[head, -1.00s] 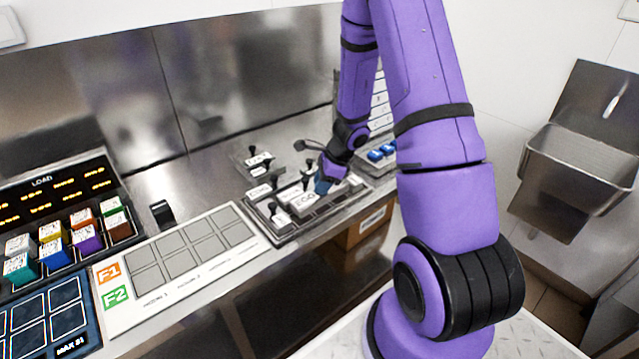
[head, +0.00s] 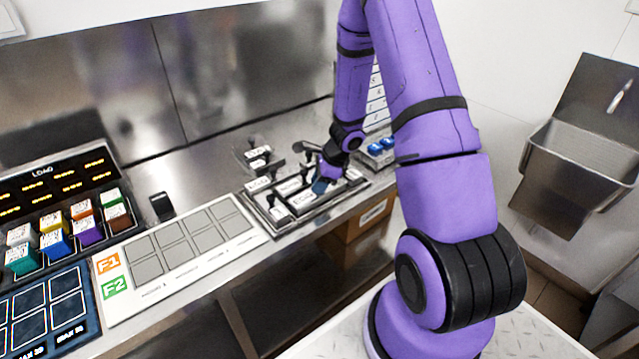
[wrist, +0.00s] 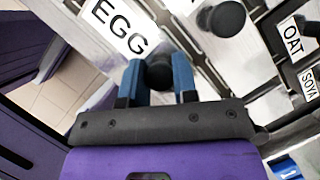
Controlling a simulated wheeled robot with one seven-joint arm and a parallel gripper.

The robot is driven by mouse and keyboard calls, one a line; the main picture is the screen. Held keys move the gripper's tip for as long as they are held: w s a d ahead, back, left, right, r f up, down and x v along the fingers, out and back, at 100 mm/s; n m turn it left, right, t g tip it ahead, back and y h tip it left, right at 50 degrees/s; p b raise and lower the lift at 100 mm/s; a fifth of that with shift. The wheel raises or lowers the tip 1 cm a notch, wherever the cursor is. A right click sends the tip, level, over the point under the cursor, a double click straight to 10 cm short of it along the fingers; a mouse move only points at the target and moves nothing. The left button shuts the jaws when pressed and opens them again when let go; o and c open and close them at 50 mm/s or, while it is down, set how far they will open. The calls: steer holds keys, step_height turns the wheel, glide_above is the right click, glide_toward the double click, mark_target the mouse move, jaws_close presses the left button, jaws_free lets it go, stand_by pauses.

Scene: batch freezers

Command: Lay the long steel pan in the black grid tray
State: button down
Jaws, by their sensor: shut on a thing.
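My gripper (head: 321,186) is low over the black grid tray (head: 322,212) on the steel counter. In the wrist view its two blue fingers (wrist: 159,82) are shut around a black knob (wrist: 159,71). The knob belongs to the long steel pan (wrist: 118,27) with the EGG label. The pan (head: 304,200) lies along the front part of the tray, level with its neighbours as far as I can see. My gripper hides its right end, so I cannot tell if it rests fully on the tray.
Other labelled pans with black knobs stand close around, among them OAT (wrist: 291,40) and SOYA (wrist: 309,83). Blue items (head: 381,146) lie to the right. A white panel of grey squares (head: 180,255) is to the left. The counter's front edge is near.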

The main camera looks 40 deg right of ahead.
steer(key=c, duration=0.9)
jaws_free()
steer(key=v, duration=1.2)
steer(key=s+a+r+n, duration=0.3)
steer(key=a+r+n, duration=0.3)
steer(key=r, duration=0.3)
steer(key=s+a+r+n, duration=0.3)
steer(key=a+r+n, duration=0.3)
steer(key=r, duration=0.4)
steer(key=s+a+r+n+h, duration=0.1)
steer(key=s+r+n, duration=0.2)
steer(key=s, duration=0.3)
steer(key=s+a+r+n+t+h, duration=0.1)
steer(key=s+a+r+n, duration=0.1)
steer(key=s+n, duration=0.3)
steer(key=s+a+r+n+t+h, duration=0.1)
steer(key=s+a+r+n+h, duration=0.1)
steer(key=s+r+n, duration=0.2)
steer(key=shift+s+a+r, duration=0.1)
steer(key=shift+s+r, duration=0.2)
steer(key=shift+s, duration=0.4)
steer(key=shift+s+r, duration=0.35)
steer(key=shift+s, duration=0.35)
